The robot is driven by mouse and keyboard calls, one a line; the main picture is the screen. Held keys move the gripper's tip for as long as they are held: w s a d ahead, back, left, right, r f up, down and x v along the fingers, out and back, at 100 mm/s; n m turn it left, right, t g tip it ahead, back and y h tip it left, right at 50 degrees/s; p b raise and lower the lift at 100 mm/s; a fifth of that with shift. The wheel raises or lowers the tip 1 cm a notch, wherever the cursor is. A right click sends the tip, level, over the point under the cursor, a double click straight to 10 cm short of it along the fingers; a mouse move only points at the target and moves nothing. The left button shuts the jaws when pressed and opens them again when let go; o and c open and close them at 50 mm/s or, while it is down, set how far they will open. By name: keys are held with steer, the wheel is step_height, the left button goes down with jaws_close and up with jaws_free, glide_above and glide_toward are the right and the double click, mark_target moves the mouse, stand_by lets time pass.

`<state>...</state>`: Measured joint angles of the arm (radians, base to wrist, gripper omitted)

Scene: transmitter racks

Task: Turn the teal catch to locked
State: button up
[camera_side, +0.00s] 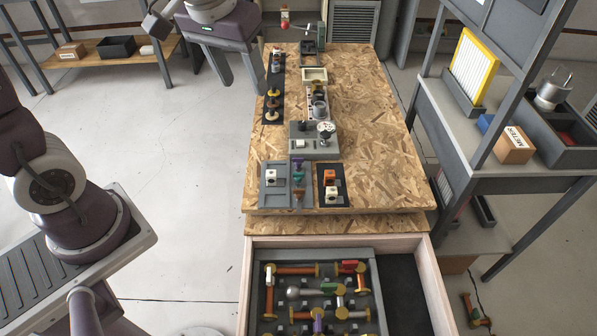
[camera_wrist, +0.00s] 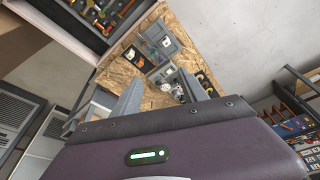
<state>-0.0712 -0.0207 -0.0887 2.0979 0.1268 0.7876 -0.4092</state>
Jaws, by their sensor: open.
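The teal catch (camera_side: 298,177) is small and sits on a narrow grey strip (camera_side: 299,205) near the front edge of the wooden board. A purple catch (camera_side: 297,163) is just behind it. Which way the teal catch is set is too small to tell. My gripper (camera_side: 240,86) is open and empty, in the air at the board's far left, well away from the catch. In the wrist view my gripper's two fingers (camera_wrist: 158,82) are spread apart with the board beyond them. The catch strip is too small there to make out the teal catch.
A grey panel with a white knob (camera_side: 270,194) flanks the strip on the left, a dark plate with an orange part (camera_side: 331,199) on the right. A grey gauge box (camera_side: 312,149) stands behind. An open drawer (camera_side: 436,290) of coloured valves is in front. The board's right side is clear.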

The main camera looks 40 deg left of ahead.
steer(key=w+f+n+g, duration=0.2)
steer(key=w+f, duration=0.7)
steer(key=f, duration=0.1)
steer(key=n+g+h, duration=0.1)
steer(key=n, duration=0.2)
glide_above(299, 173)
step_height(299, 173, down, 17)
steer(key=shift+a+r, duration=0.1)
steer(key=shift+r, duration=0.1)
step_height(299, 173, down, 7)
steer(key=shift+f, duration=0.2)
jaws_close()
